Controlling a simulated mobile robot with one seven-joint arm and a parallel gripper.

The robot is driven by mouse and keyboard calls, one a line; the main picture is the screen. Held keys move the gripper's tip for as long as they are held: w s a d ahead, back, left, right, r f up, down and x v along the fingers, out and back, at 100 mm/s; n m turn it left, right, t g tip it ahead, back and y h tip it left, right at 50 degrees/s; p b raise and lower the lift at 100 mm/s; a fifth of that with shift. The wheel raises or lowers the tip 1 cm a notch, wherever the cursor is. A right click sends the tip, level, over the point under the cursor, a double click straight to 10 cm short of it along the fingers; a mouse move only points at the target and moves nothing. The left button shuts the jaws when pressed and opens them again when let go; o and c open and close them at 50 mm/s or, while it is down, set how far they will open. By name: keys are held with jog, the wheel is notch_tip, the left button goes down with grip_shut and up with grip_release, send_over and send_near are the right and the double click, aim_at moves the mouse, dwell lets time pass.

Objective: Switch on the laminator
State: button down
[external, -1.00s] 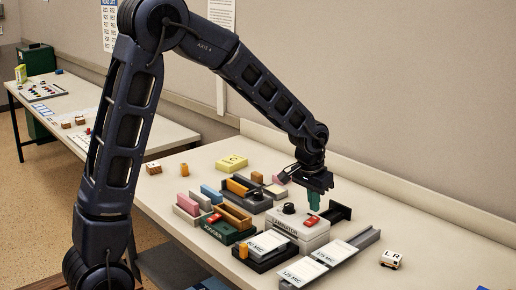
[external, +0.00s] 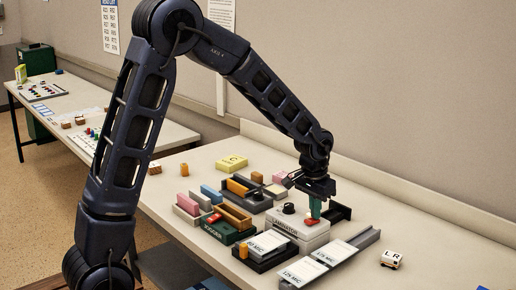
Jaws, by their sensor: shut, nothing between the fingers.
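The laminator (external: 284,227) is a pale grey box with its name on the front, standing on the table among trays. A black knob (external: 289,208) and a red switch (external: 312,221) are on its top. My gripper (external: 315,216) points down with shut green fingers. The fingertips are at the red switch, touching it or just above it; I cannot tell which. The fingers partly cover the switch, and its on or off position is too small to read.
Trays with white labelled cards (external: 304,271) lie in front of the laminator. A dark green box (external: 228,232) with a red switch stands to its left. A small white block (external: 391,259) lies to the right. The table's right side is mostly clear.

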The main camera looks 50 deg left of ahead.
aim_at(308, 221)
jog(key=shift+s+f, duration=0.1)
jog(key=shift+s, duration=0.05)
jog(key=shift+s, duration=0.75)
jog(key=shift+r, duration=0.2)
notch_tip(308, 221, up, 14)
jog(key=s, duration=0.2)
jog(key=shift+s+f, duration=0.15)
jog(key=shift+s, duration=0.05)
jog(key=shift+w, duration=0.1)
jog(key=shift+w+t, duration=0.4)
jog(key=shift+w, duration=0.15)
jog(key=f, duration=0.4)
jog(key=w+f, duration=0.1)
jog(key=f, duration=0.4)
jog(key=w+f, duration=0.1)
jog(key=f, duration=0.3)
jog(key=shift+w+f, duration=0.25)
jog(key=shift+f, duration=0.05)
